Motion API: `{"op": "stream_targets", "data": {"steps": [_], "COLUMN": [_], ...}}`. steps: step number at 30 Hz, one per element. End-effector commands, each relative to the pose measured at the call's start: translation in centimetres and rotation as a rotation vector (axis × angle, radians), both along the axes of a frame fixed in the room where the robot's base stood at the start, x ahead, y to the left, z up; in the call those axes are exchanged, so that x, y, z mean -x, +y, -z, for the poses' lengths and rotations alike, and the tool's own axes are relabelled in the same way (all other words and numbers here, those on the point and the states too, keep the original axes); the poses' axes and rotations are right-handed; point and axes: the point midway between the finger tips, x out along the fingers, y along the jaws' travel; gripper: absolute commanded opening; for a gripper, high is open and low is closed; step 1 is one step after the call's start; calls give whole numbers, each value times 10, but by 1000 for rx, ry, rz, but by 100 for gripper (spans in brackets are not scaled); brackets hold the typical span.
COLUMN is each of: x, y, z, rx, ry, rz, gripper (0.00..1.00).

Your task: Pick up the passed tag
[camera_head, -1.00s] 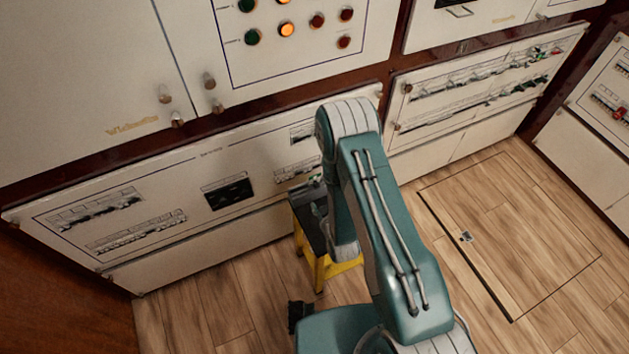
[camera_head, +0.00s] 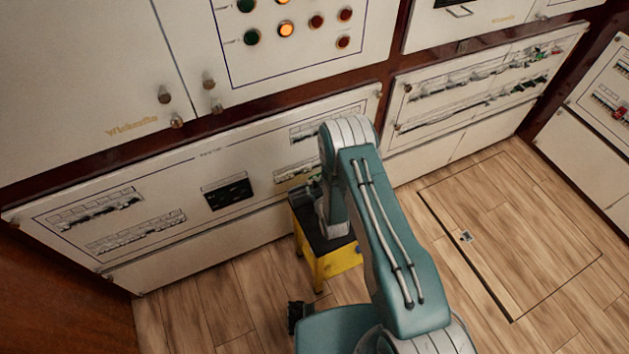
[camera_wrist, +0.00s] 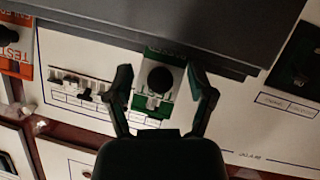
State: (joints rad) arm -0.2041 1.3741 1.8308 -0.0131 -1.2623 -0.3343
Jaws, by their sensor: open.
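A green and white tag (camera_wrist: 152,105) with a round black spot shows in the wrist view, against the white breaker panel (camera_wrist: 225,125). My gripper (camera_wrist: 160,72) is open, with one dark finger on each side of the tag. I cannot tell whether the fingers touch it. A grey slab edge (camera_wrist: 150,40) crosses above and behind the fingers. An orange tag reading TEST (camera_wrist: 11,52) is at the left edge of the wrist view. In the head view my gripper is mostly hidden behind my arm, near the lower panel.
A yellow stool with a dark top (camera_head: 341,262) stands against the lower breaker panel (camera_head: 150,225), beneath my wrist. White cabinets with knobs and lamps (camera_head: 286,30) rise above. Open wooden floor with a hatch outline (camera_head: 520,235) lies to the right.

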Motion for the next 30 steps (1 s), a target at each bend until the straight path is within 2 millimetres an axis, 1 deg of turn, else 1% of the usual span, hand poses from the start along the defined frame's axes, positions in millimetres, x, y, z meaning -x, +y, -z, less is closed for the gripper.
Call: {"op": "stream_targets", "data": {"steps": [7, 8, 9, 11, 13, 14, 25, 30], "x": [-2, -2, -2, -2, -2, -2, -2, -3], "y": [1, 1, 0, 0, 0, 0, 0, 1], "z": [1, 1, 1, 1, 1, 1, 0, -9], "rx": [0, 0, 0, 0, -1, -1, 0, 0], "ry": [1, 1, 1, 0, 0, 0, -1, -2], "rz": [0, -1, 0, 0, 1, 1, 1, 0], "gripper": [70, 61, 43, 28, 9, 3, 1, 1]}}
